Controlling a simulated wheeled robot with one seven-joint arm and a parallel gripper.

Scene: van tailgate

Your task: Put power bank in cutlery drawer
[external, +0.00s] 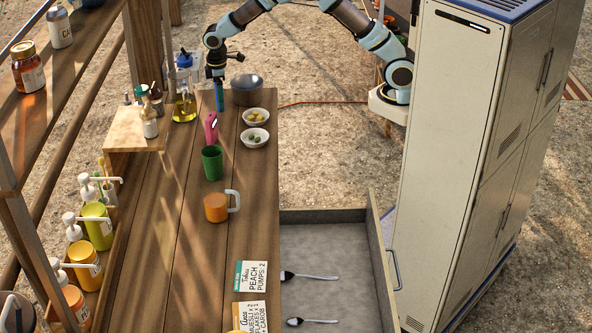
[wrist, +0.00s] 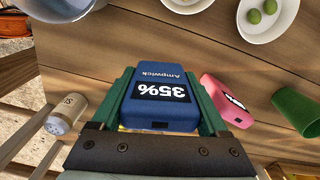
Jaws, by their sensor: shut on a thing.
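The power bank (wrist: 165,97) is blue with a dark screen reading 35%. In the wrist view it sits between the green fingers of my gripper (wrist: 163,88), which is shut on it. In the external view my gripper (external: 217,78) points down at the far end of the wooden counter, holding the blue power bank (external: 219,98) upright above the wood. The cutlery drawer (external: 352,229) is pulled open at the right of the counter's near part. Two spoons lie on its grey floor, and much of the floor is bare.
A pink device (external: 211,128), a green cup (external: 212,163) and an orange mug (external: 216,207) stand along the counter. Two bowls (external: 255,138) and a metal pot (external: 247,90) are at the far right edge. Cards (external: 251,276) lie beside the drawer. A tall cabinet (external: 455,130) stands to the right.

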